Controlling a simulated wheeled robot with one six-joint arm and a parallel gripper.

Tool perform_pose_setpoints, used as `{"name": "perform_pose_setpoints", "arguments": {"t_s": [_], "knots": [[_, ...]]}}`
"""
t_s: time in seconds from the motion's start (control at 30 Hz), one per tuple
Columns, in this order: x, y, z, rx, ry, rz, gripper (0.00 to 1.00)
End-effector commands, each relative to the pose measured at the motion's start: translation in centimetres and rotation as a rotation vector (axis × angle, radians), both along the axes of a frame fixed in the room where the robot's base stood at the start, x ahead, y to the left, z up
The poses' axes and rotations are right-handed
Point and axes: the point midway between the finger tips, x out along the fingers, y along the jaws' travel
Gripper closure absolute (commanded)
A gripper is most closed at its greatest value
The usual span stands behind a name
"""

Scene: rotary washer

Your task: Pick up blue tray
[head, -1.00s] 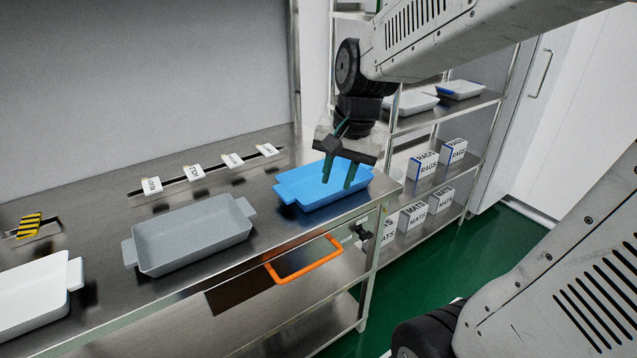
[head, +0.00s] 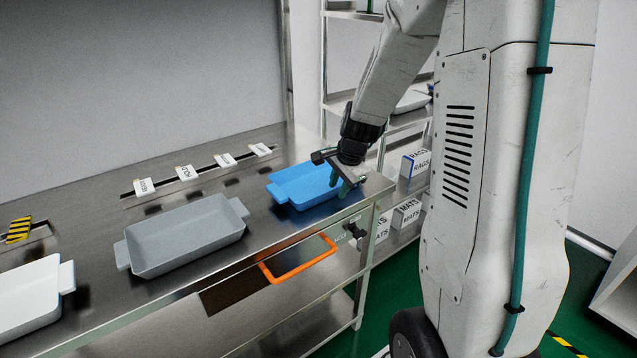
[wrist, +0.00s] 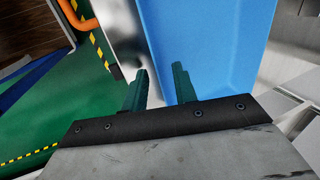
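The blue tray (head: 297,187) sits upright on the steel counter near its right end. My gripper (head: 340,182) is over the tray's right end, fingers pointing down, with part of that end hidden behind it. In the wrist view the blue tray (wrist: 228,45) fills the upper right. The two green fingers of my gripper (wrist: 159,88) stand apart with nothing held between them. The right finger lies over the tray's blue inside, and the left finger lies outside its edge. I cannot tell how far down the fingers reach at the wall.
A grey tray (head: 185,238) and a white tray (head: 28,295) stand on the counter (head: 255,215) to the left. An orange handle (head: 300,262) sticks out below the front edge. A shelf with labelled boxes (head: 415,163) stands behind. Green floor (head: 390,290) lies to the right.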

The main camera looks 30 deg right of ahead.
Motion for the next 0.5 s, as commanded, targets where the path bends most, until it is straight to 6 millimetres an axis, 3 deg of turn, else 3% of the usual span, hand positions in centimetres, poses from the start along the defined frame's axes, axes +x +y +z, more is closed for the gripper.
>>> {"name": "perform_pose_setpoints", "arguments": {"t_s": [0.1,0.33,0.37,0.47,0.5], "knots": [[0.29,0.02,-1.00,0.000,0.001,0.000,0.72],[0.36,0.01,-1.10,-0.001,0.000,0.001,0.72],[0.36,0.01,-1.10,-0.001,0.000,0.001,0.75],[0.36,0.01,-1.09,0.000,0.000,0.001,1.00],[0.35,0.01,-1.10,0.000,0.000,0.001,1.00]]}}
